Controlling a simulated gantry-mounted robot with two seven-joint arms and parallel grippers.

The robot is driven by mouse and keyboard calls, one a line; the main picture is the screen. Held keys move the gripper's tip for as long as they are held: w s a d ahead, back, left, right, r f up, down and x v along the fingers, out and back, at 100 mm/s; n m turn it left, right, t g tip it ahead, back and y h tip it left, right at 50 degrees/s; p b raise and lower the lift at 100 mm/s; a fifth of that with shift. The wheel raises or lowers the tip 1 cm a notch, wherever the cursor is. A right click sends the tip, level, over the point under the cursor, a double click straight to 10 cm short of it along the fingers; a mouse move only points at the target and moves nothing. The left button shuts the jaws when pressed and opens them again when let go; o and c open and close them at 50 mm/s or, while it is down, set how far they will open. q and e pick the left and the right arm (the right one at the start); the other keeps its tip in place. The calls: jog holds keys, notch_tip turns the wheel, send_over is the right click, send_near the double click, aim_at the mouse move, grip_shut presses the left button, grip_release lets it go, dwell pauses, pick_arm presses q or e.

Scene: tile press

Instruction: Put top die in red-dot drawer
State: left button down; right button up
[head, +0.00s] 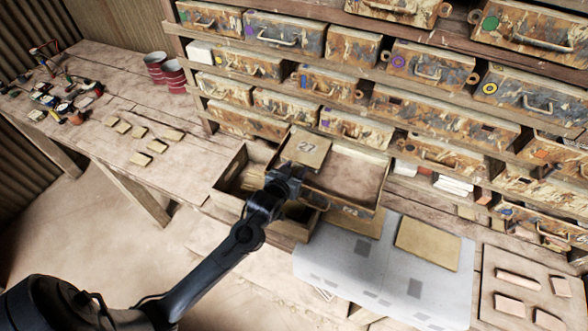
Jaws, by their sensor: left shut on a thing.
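My left gripper (287,178) is shut on the near edge of a flat tan die marked 27 (312,147). It holds the die over the left part of an open, shallow drawer (352,177). Whether the die touches the drawer floor, I cannot tell. The drawer's visible floor to the right of the die looks empty. The drawer's front face is mostly turned away or hidden, and I cannot make out a red dot on it. Another open drawer or box (229,184) shows to the left, partly hidden by the gripper. My right gripper is not in view.
Closed drawers with coloured markers (425,68) fill the rack behind. A grey mat (325,262) with a tan square plate (428,243) lies in front at right. A board with small blocks (517,279) is at far right. Red cups (174,75) and tan tiles (141,159) are on the left bench.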

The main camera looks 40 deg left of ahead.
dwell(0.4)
pick_arm(q)
jog(key=shift+c, duration=2.2)
grip_release()
jog(key=shift+f, duration=0.2)
jog(key=v, duration=1.1)
jog(key=s+d+f+m+g+h, duration=0.25)
jog(key=s+d+f+g, duration=0.2)
jog(key=s, duration=0.45)
jog(key=s+d+f+m+g+h, duration=0.1)
jog(key=s+d+f+m+g, duration=0.35)
jog(key=s, duration=0.45)
notch_tip(320, 180, up, 14)
jog(key=d+n+p, duration=0.1)
jog(key=p, duration=1.2)
jog(key=shift+f+n, duration=0.2)
jog(key=shift+n, duration=0.2)
